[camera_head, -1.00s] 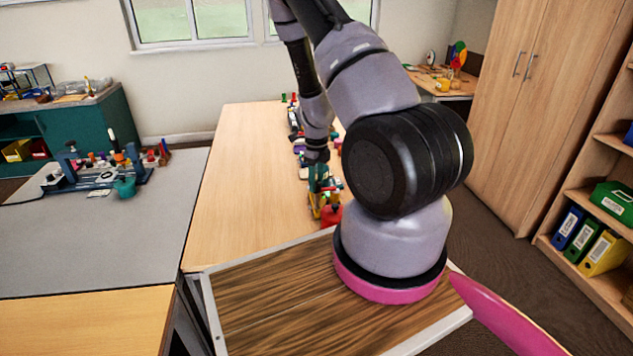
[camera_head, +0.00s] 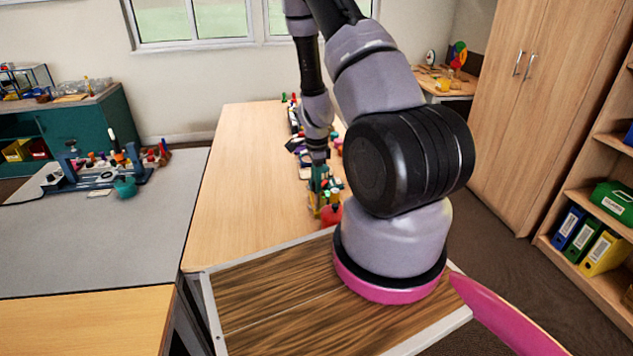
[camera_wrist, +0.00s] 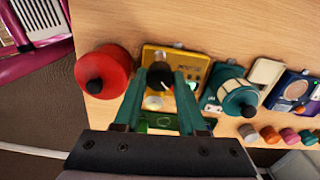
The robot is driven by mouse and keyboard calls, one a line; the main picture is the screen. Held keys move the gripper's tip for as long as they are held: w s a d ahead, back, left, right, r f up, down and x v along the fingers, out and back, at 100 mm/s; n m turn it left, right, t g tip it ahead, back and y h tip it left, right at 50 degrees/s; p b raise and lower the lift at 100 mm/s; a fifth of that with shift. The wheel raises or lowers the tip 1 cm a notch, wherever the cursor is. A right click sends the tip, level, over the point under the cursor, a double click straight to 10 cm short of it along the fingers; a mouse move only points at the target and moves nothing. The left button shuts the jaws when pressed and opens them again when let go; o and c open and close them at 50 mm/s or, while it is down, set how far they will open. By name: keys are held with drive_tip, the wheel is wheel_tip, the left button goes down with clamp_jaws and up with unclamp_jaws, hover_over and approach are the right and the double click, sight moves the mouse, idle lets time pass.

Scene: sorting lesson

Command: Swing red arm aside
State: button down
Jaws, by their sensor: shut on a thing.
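My gripper (camera_wrist: 161,76) has its two green fingers closed around a black knob (camera_wrist: 159,74) in the wrist view. The knob sits over a yellow box (camera_wrist: 190,62) on the wooden table. A red round body (camera_wrist: 108,64) with a black knob stands just left of the fingers. It also shows in the head view (camera_head: 331,215), below my gripper (camera_head: 317,180). I cannot make out a separate red arm; whatever lies under the gripped knob is hidden.
To the right stand a teal drum (camera_wrist: 232,86), a pale block (camera_wrist: 266,72) and a blue device (camera_wrist: 293,90). Several small coloured knobs line the near right. The table (camera_head: 240,170) is bare left of the row.

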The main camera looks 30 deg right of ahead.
drive_tip(key=n, duration=0.4)
drive_tip(key=shift+n, duration=2.2)
drive_tip(key=shift+c, duration=2.3)
unclamp_jaws()
wheel_tip(320, 180, up, 11)
